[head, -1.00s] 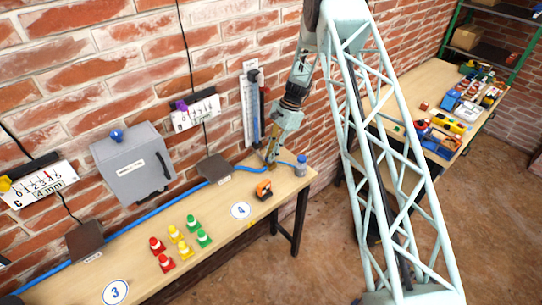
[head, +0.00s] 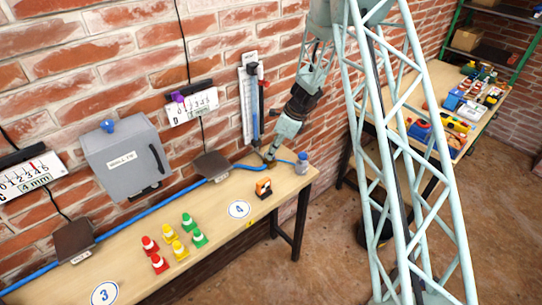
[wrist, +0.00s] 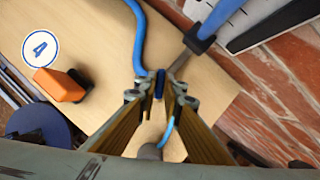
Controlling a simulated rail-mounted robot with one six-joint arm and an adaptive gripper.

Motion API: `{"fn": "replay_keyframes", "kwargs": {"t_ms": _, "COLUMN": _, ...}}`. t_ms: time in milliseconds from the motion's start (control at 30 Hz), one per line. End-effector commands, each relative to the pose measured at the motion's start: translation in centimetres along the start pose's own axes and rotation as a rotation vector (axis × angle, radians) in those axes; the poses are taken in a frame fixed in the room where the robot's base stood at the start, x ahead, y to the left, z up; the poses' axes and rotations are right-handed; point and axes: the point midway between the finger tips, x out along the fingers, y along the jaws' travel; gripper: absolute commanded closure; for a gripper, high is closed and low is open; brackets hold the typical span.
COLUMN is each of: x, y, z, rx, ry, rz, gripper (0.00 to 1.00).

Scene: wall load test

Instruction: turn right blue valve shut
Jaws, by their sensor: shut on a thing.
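The right blue valve shows in the wrist view as a narrow blue handle (wrist: 160,84) on the blue hose line. My gripper (wrist: 160,88) is shut on this handle, with one fingertip on each side. In the head view my gripper (head: 268,158) reaches down to the hose at the right end of the bench, by the wall. There the valve is hidden by the gripper, and how far it is turned cannot be told. The blue hose (head: 130,224) runs along the back of the bench and on toward a grey canister with a blue top (head: 302,164).
An orange block-like device (head: 264,187) stands on the bench (head: 225,260) in front of my gripper. Several small coloured cones (head: 180,248) stand further left. A grey wall box (head: 126,160), a number scale (head: 192,106) and a vertical gauge (head: 250,105) hang on the brick wall.

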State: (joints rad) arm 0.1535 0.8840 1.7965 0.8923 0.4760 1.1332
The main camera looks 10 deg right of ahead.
Motion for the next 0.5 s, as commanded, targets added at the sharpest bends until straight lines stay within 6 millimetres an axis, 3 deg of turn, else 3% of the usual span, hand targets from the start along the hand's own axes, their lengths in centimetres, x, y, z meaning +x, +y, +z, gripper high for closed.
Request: {"fn": "replay_keyframes", "kwargs": {"t_ms": 500, "x": 0.16, "y": 0.32, "z": 0.05, "rx": 0.416, "ry": 0.000, "rz": -0.173, "gripper": 1.00}}
